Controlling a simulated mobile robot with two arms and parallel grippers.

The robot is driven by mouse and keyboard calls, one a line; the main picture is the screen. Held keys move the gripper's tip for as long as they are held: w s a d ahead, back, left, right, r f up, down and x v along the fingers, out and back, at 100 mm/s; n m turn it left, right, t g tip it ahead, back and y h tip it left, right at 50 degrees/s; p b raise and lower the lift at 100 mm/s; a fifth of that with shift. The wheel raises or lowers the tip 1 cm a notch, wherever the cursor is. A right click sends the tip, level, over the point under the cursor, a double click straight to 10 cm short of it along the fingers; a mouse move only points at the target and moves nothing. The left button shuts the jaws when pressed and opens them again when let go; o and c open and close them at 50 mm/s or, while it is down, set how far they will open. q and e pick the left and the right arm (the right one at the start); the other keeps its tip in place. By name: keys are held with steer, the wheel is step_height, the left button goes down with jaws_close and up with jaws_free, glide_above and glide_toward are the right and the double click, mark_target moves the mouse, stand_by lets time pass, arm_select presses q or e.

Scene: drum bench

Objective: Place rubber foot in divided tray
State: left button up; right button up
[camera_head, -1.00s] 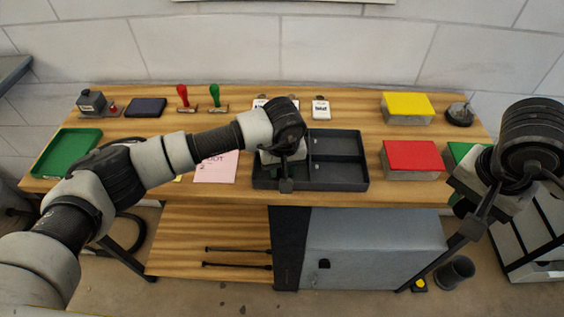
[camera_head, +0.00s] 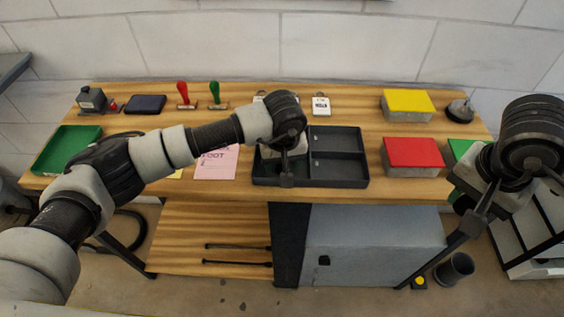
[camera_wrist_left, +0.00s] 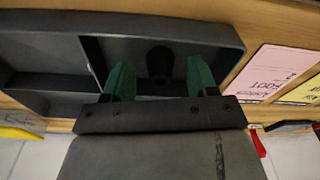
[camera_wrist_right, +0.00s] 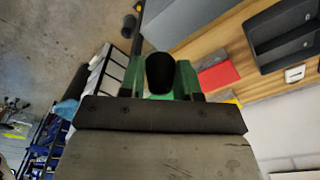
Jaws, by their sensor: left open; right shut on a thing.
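The divided tray (camera_head: 336,184) is dark grey and lies near the bench's front edge, with one large compartment at left and two smaller ones at right. My left gripper (camera_wrist_left: 159,75) is open, its green fingers pointing down into the large compartment. A black rubber foot (camera_wrist_left: 160,62) is in that compartment, between the fingers with gaps on both sides. My right gripper (camera_wrist_right: 160,68) is shut on another black rubber foot (camera_wrist_right: 160,75), held off the right front of the bench. The left hand hides part of the large compartment in the head view.
A red-lidded box (camera_head: 412,153) stands right of the tray, a yellow-lidded box (camera_head: 407,103) behind it. A pink card (camera_head: 218,162) lies left of the tray. A green tray (camera_head: 66,150) is at far left. Stamps (camera_head: 215,95) and small items line the back.

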arm_select(q)
step_height(320, 180, up, 11)
steer(key=s+b, duration=0.1)
steer(key=shift+s+b, duration=0.15)
steer(key=shift+b, duration=0.25)
arm_select(e)
step_height(320, 180, down, 2)
steer(key=shift+f, duration=0.1)
arm_select(q)
steer(key=shift+d, duration=0.15)
